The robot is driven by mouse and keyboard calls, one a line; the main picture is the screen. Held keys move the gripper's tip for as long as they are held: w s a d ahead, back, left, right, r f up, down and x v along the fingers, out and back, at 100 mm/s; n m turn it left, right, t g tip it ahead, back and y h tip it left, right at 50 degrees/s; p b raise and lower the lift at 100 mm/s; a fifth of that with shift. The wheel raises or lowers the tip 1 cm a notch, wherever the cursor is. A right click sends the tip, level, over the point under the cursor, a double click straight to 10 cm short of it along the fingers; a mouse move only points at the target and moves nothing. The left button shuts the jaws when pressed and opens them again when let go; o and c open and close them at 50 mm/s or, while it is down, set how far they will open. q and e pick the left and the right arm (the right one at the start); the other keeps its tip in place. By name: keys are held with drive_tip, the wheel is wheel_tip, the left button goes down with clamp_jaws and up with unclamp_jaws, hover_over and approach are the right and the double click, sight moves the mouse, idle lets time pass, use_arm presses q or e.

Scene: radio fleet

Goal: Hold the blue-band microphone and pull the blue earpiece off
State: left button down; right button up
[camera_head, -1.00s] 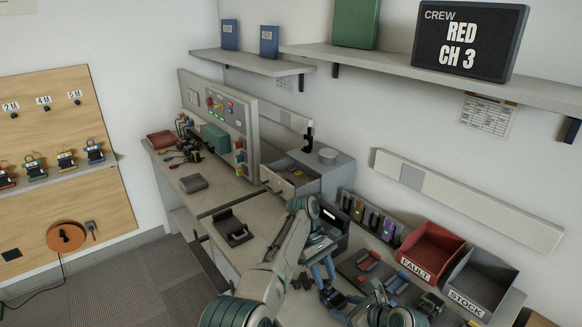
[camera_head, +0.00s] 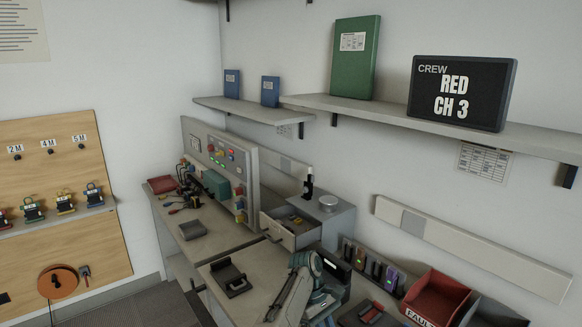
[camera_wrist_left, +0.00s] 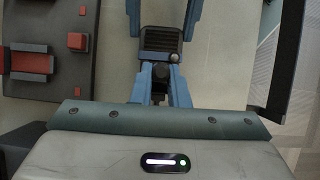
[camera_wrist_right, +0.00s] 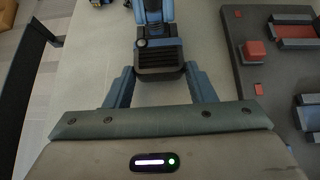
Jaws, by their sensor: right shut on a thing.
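The black ribbed body of the microphone (camera_wrist_right: 158,62) is between the two blue fingers of my right gripper (camera_wrist_right: 160,78), which is shut on it. The microphone also shows in the left wrist view (camera_wrist_left: 160,40), with my right fingers on either side. My left gripper (camera_wrist_left: 161,84) faces it from the opposite side. Its fingers are close together around a small dark part at the microphone's end, beside a round knob (camera_wrist_left: 174,57). Whether they grip it is unclear.
A dark tray (camera_wrist_left: 78,75) with red parts lies beside the grippers on the pale bench. A red bin (camera_head: 440,300) and a charging rack (camera_head: 372,268) stand at the back. A drawer (camera_head: 296,232) is open. A black cradle (camera_head: 231,280) lies on the bench.

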use_arm(q)
drive_tip(key=shift+r, duration=0.2)
wheel_tip(320, 180, up, 6)
drive_tip(key=shift+r, duration=0.25)
idle(1.9)
drive_tip(key=shift+w, duration=0.1)
idle(0.8)
use_arm(e)
drive_tip(key=o, duration=0.9)
drive_tip(key=v, duration=1.2)
